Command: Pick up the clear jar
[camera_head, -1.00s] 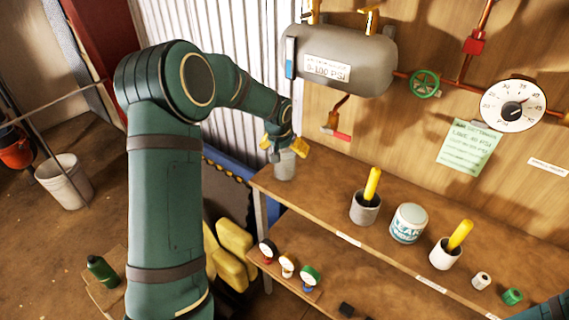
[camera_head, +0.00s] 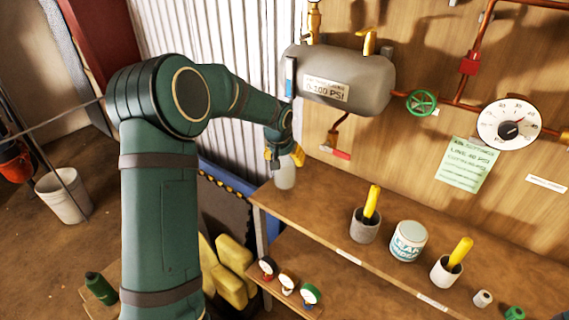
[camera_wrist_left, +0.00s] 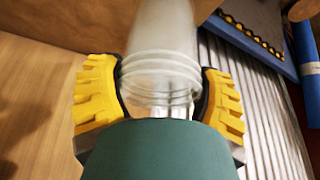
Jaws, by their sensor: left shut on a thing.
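The clear jar (camera_head: 285,177) is upright at the left end of the upper shelf in the head view. My left gripper (camera_head: 284,158) is shut on it near its top. In the left wrist view, the ridged neck of the jar (camera_wrist_left: 160,80) sits between the two yellow fingers of my left gripper (camera_wrist_left: 162,92), with a pad on each side. I cannot tell whether the jar's base touches the shelf or hangs just above it. My right gripper is not in view.
On the upper shelf (camera_head: 320,218), to the right, stand two cups with yellow handles (camera_head: 366,224) (camera_head: 446,270) and a white can (camera_head: 408,240). A grey tank (camera_head: 338,80) and a red-handled valve (camera_head: 341,154) are on the wall nearby. Small gauges (camera_head: 288,284) sit below.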

